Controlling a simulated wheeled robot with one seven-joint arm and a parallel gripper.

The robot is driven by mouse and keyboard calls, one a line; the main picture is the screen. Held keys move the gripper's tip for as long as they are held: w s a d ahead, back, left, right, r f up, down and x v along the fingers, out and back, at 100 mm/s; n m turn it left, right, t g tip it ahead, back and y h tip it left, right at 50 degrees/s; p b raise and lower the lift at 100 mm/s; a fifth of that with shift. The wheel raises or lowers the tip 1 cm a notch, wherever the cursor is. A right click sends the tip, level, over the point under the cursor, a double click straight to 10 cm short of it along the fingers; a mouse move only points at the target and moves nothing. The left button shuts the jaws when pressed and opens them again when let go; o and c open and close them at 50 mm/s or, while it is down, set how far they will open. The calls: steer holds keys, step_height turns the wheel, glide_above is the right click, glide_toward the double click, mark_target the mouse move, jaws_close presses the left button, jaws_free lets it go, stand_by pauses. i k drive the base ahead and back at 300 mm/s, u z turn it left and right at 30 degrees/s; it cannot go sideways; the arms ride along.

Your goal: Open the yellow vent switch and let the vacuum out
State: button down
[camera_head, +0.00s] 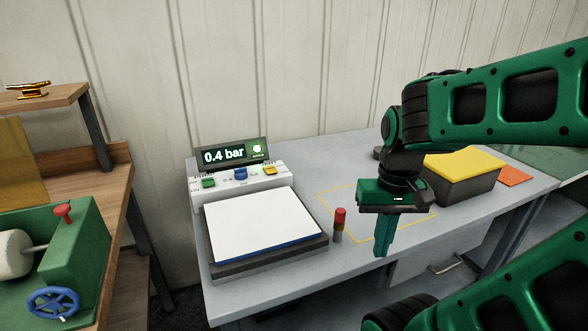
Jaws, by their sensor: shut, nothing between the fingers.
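The yellow vent switch (270,170) sits at the right end of a white control panel (226,186), beside a blue switch (240,173) and a green switch (208,182). Above the panel, a dark display (232,154) reads "0.4 bar" next to a lit round lamp. In front of the panel lies a flat white sheet on a dark base (264,222). My gripper (382,254) points down with its green fingers together and empty. It is to the right of the panel, over the front part of the grey table, apart from the switches.
A small red-topped cylinder (339,224) stands between the base and my gripper. A yellow outline (325,202) marks the table. A dark block with a yellow top (464,176) and an orange sheet (514,175) are at right. A green machine (75,240) stands at left.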

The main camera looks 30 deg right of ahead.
mark_target(271, 169)
steer(key=z, duration=1.05)
steer(key=k, duration=0.55)
steer(key=u, duration=0.6)
steer(key=i, duration=1)
